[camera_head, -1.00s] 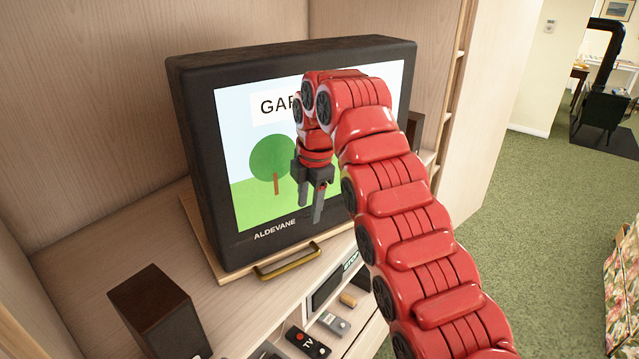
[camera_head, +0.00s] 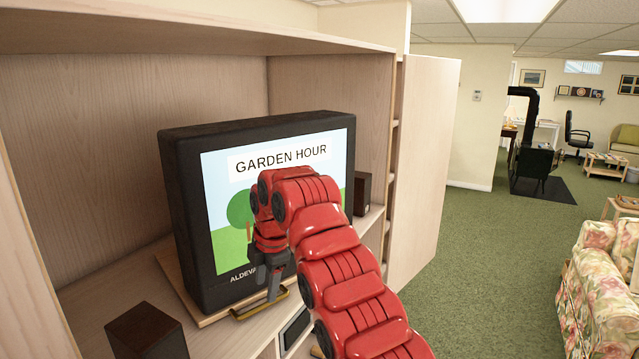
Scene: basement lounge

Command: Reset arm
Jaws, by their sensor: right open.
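My right arm comes in from the bottom and reaches up in front of the television (camera_head: 185,215), whose screen reads "GARDEN HOUR". My right gripper (camera_head: 270,293) hangs pointing down in front of the screen's lower edge. Its jaws are open and I see nothing between them. It overlaps the brass handle (camera_head: 246,311) of the board under the television in the picture; I cannot tell whether they touch. My left gripper is not in view.
A dark speaker (camera_head: 147,335) stands at the front left of the wooden cabinet, and another (camera_head: 362,194) stands right of the television. A floral sofa (camera_head: 604,275) is at the right. Green carpet (camera_head: 490,260) lies open between, with a black stove (camera_head: 535,163) farther back.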

